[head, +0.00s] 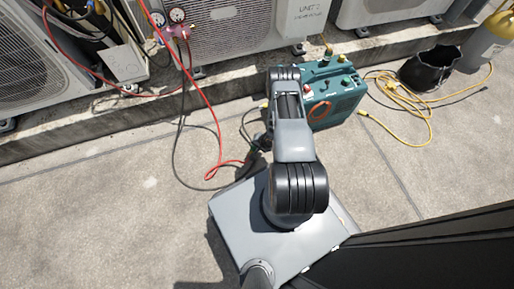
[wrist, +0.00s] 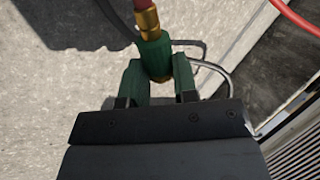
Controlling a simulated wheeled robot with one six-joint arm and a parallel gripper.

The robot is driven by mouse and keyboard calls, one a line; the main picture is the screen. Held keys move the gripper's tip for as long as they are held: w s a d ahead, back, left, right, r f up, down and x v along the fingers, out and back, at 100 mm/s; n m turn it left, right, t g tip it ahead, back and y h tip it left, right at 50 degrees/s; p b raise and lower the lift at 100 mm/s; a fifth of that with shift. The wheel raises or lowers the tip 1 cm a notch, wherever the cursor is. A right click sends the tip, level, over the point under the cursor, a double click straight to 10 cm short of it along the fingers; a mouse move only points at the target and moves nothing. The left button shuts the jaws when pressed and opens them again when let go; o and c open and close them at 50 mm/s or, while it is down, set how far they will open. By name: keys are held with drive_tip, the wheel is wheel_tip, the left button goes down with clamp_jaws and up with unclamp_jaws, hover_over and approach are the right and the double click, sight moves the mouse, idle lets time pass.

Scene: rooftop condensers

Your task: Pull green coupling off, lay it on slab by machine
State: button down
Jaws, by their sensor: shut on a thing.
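The green coupling (wrist: 154,54) is between the two green fingers of my gripper (wrist: 158,72) in the wrist view. My gripper is shut on it. A brass fitting (wrist: 147,22) sits on its upper end, with a dark red hose above that. Its lower end is partly hidden by my gripper, so I cannot tell whether it is attached to anything there. In the head view my gripper is mostly hidden beside my arm, left of the teal machine (head: 350,94). The machine stands on the concrete slab (head: 400,160).
A red hose (head: 205,110) and a black hose loop on the slab at left. Condensers (head: 240,25) line the ledge behind. The slab at far left is clear.

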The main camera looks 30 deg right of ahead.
sight(258, 155)
drive_tip(key=shift+s+d+f, duration=0.1)
drive_tip(key=shift+s+f, duration=0.35)
drive_tip(key=shift+f, duration=0.1)
drive_tip(key=shift+f+b, duration=2.2)
drive_tip(key=shift+f, duration=0.7)
drive_tip(key=c, duration=0.8)
unclamp_jaws()
drive_tip(key=shift+c, duration=0.2)
drive_tip(key=shift+o, duration=0.2)
drive_tip(key=shift+s, duration=0.1)
drive_tip(key=p+v, duration=0.6)
drive_tip(key=v, duration=0.8)
drive_tip(key=shift+w+p, duration=0.2)
drive_tip(key=shift+p, duration=0.1)
drive_tip(key=shift+r, duration=0.1)
